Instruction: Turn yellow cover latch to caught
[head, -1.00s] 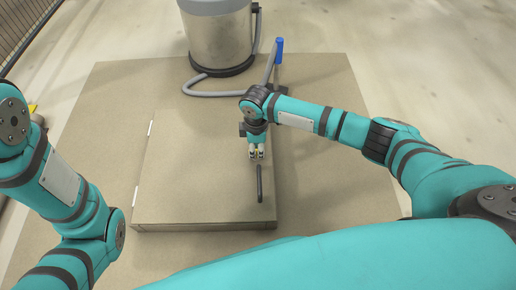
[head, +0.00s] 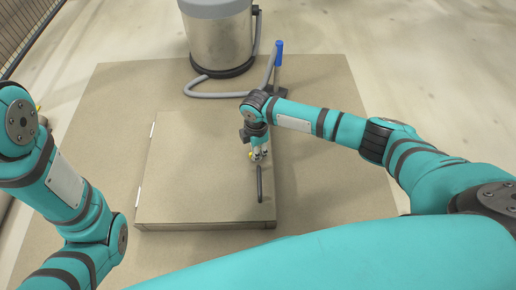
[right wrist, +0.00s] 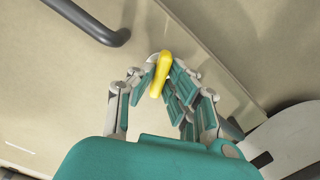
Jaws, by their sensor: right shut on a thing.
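The yellow cover latch (right wrist: 161,73) is a short yellow lever in the right wrist view, between the fingers of my right gripper (right wrist: 165,82). The gripper is shut on it. In the head view my right gripper (head: 259,157) points down at the right edge of the flat beige cover (head: 195,175), just beyond its dark handle (head: 259,184). There, only a speck of yellow shows beside the fingers. The latch's pivot and catch are mostly hidden. My left gripper is not in view; only its arm shows.
A metal cylinder (head: 218,45) with a grey hose (head: 210,93) stands behind the cover. A lever with a blue grip (head: 279,50) rises at the back right. White hinges (head: 152,130) line the cover's left edge. The floor at right is clear.

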